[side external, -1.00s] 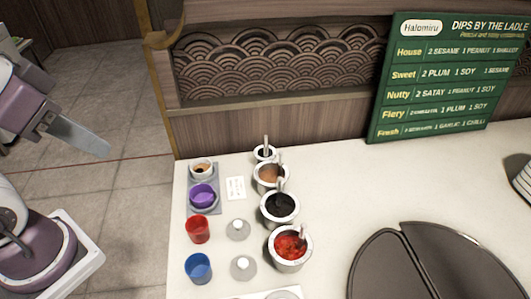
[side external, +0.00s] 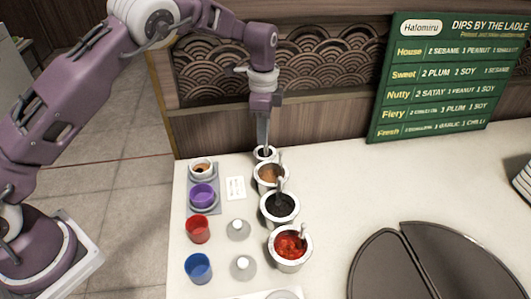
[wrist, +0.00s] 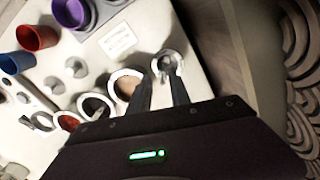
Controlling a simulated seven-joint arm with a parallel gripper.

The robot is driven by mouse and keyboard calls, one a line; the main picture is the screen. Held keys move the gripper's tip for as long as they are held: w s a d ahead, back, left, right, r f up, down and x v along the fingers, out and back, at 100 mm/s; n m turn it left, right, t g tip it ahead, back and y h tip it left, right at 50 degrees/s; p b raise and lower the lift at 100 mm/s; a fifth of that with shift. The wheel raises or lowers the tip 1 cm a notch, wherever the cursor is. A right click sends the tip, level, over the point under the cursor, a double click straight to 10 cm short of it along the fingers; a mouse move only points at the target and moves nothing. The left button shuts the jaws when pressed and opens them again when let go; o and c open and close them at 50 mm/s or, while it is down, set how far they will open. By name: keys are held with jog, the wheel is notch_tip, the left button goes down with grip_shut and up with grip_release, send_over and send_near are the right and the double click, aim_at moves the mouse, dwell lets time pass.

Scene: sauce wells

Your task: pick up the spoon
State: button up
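My gripper (side external: 263,143) points down over the farthest, smallest well (side external: 264,155) at the back of the row. In the wrist view its two fingers (wrist: 160,78) stand apart, with the small well (wrist: 168,66) just beyond their tips. A spoon (wrist: 164,64) shows in that well, roughly between the finger lines; in the side view the fingers cover its handle. I cannot tell whether the fingers touch it. More spoons stand in the brown sauce well (side external: 270,187), the black sauce well (side external: 280,221) and the red sauce well (side external: 290,262).
At left are a purple cup (side external: 202,195), a red cup (side external: 198,229), a blue cup (side external: 198,268) and two grey lids. A white card (side external: 236,188) lies beside the wells. The wooden panel (side external: 220,130) rises close behind my gripper.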

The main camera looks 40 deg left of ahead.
jog(key=f, duration=0.5)
jog(key=shift+w+d+f, duration=0.1)
jog(key=shift+w+d, duration=0.05)
jog(key=shift+w, duration=0.05)
grip_shut()
notch_tip(320, 180, up, 10)
jog(key=shift+r, duration=0.1)
dwell(0.3)
